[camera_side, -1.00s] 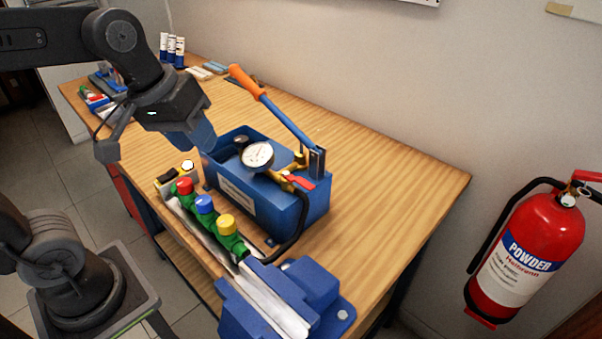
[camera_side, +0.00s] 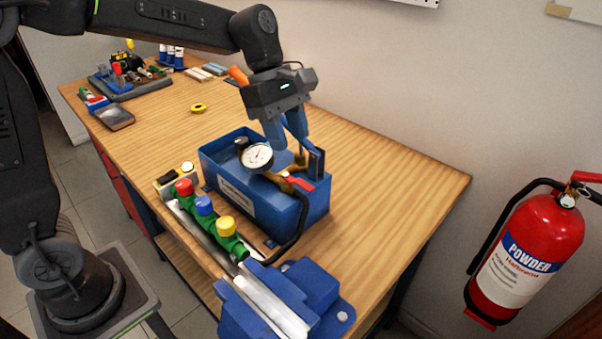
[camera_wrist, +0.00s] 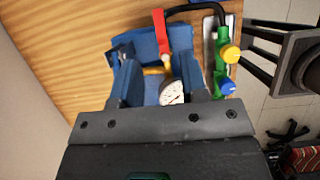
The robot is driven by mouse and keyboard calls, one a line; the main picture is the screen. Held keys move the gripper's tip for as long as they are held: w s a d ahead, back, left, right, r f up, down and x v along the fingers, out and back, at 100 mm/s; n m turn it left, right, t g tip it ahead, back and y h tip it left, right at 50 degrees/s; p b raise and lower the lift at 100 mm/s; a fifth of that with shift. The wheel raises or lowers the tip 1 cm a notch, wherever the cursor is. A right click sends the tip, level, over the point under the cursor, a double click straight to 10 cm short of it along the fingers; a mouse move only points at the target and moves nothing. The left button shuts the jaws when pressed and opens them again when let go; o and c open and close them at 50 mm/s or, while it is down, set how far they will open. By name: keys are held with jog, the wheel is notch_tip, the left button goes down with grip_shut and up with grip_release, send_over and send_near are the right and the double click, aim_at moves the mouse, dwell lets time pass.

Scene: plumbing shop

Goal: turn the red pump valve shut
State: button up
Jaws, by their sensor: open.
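The red pump valve lever (camera_side: 300,182) lies on the brass fitting at the right part of the blue pump (camera_side: 240,192), beside the dial gauge (camera_side: 257,157). In the wrist view the red lever (camera_wrist: 160,30) shows above the gauge (camera_wrist: 172,92), beyond the finger ends. My gripper (camera_side: 290,147) is above the brass fitting with its blue fingers apart. It holds nothing that I can see. In the wrist view my gripper (camera_wrist: 157,64) frames the brass fitting. The fingers partly hide the fitting and the pump handle in the side view.
A green pipe with red, blue and yellow knobs (camera_side: 226,225) stands left of the pump. A blue vise (camera_side: 310,285) is at the bench's front. A black hose (camera_side: 300,225) runs from the pump. The bench right of the pump is clear (camera_side: 400,185).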

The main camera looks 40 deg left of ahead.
aim_at(304, 183)
jog(key=x, duration=0.8)
grip_shut()
